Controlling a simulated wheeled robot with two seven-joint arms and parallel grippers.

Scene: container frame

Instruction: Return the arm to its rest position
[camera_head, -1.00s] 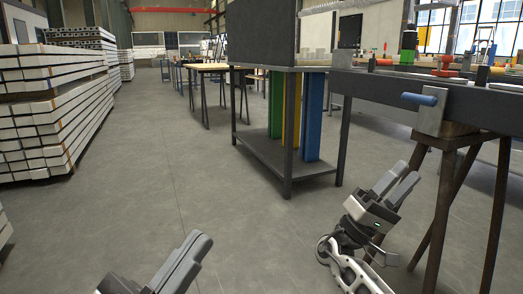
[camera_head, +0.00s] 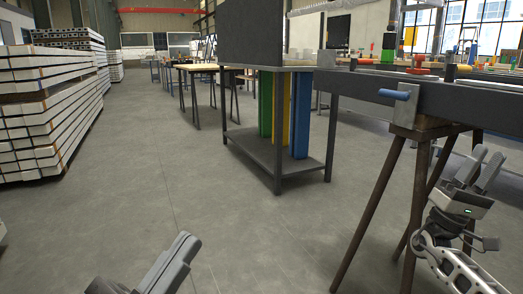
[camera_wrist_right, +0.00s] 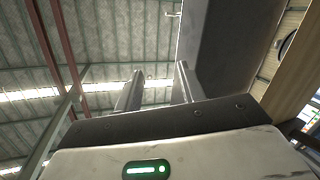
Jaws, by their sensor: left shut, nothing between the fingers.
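My right gripper (camera_head: 481,168) is at the right edge of the head view, in front of the dark beam and beside the rusty trestle. Its two grey fingers point up and stand apart, with nothing between them. In the right wrist view the two fingers (camera_wrist_right: 158,88) also show a clear gap, with the roof behind. My left gripper (camera_head: 178,258) is at the bottom left of the head view, over bare floor. Its fingers lie together, shut and empty. The rest of the left arm is out of view.
The rusty trestle (camera_head: 378,200) carries a dark beam (camera_head: 450,105) with a blue-handled clamp (camera_head: 394,94), close to my right arm. A metal shelf table (camera_head: 250,150) holds green, yellow and blue panels. Stacked white beams (camera_head: 40,125) stand left. The middle floor is clear.

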